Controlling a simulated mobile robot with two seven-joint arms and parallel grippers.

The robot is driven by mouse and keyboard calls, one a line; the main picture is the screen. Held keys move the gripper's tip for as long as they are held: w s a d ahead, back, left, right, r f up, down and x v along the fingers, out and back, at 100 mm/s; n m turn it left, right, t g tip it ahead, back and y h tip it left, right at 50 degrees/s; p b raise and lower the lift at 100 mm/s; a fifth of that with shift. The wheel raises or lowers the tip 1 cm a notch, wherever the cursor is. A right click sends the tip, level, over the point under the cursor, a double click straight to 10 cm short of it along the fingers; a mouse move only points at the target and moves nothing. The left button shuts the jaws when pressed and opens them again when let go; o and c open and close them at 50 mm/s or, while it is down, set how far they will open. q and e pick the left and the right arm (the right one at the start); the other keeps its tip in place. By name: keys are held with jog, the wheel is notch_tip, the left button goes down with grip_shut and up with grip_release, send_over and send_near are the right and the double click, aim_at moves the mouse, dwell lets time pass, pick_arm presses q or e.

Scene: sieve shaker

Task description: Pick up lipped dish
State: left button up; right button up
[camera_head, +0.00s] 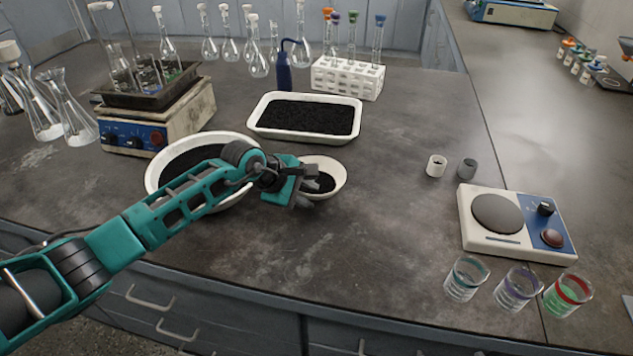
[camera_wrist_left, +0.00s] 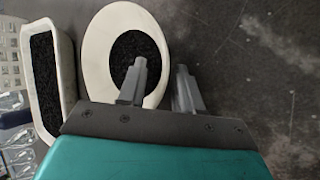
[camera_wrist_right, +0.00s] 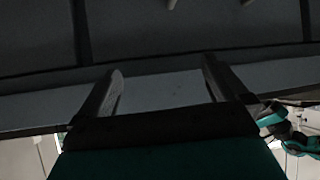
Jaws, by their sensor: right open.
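The lipped dish (camera_head: 341,177) is a small round white dish with black granules, standing on the bench in front of the tray. It also shows in the left wrist view (camera_wrist_left: 97,52). My left gripper (camera_head: 307,190) is at the dish's near left side and covers part of it. In the left wrist view its fingers (camera_wrist_left: 160,67) are apart, one over the dish's inside and one beyond its rim. I cannot tell whether they touch the rim. My right gripper (camera_wrist_right: 162,72) is open and empty, in front of grey cabinet fronts, away from the dish.
A large white bowl (camera_head: 153,179) of black granules stands left of the dish, partly behind my left arm. A white tray (camera_head: 256,124) of black granules lies behind.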

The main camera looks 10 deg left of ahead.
pick_arm(q)
jog(key=shift+c, duration=0.5)
grip_shut()
jog(key=shift+r, duration=0.15)
